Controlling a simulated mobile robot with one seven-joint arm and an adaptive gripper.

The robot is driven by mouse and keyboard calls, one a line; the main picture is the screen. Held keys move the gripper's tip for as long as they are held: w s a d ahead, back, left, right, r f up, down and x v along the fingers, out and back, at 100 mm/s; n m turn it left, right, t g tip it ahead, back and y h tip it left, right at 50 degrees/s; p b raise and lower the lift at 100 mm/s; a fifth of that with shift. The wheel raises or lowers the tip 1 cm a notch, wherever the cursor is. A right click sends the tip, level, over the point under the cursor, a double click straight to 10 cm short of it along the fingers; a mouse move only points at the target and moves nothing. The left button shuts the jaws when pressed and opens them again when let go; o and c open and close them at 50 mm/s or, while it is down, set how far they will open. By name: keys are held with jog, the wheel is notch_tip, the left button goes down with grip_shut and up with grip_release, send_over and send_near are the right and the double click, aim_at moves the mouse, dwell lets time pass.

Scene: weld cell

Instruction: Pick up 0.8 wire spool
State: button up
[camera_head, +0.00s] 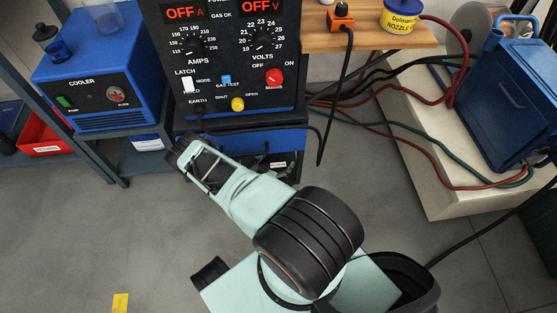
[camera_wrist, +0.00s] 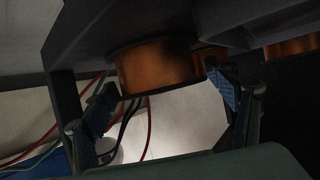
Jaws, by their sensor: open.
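In the wrist view, a copper-coloured wire spool (camera_wrist: 155,68) with a dark rim sits ahead of my gripper (camera_wrist: 163,88). My gripper is open, with one finger left of the spool and the other at its right. The spool looks to lie between or just beyond the fingertips; I cannot tell which, and no firm contact shows. No readable 0.8 marking shows on it. In the head view my arm reaches toward the lower front of the welding power source, and I cannot make out the spool or fingertips there.
More copper wire (camera_wrist: 290,46) shows at the wrist view's right. Dark frame parts crowd its top and sides. In the head view stand the welding power source (camera_head: 222,80), a blue cooler (camera_head: 95,75), a wooden shelf (camera_head: 370,38) and hoses (camera_head: 400,125).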

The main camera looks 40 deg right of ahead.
jog(key=c, duration=1.7)
jog(key=shift+w+r, duration=0.1)
jog(key=shift+r, duration=0.05)
jog(key=shift+c, duration=0.6)
jog(key=shift+r, duration=0.2)
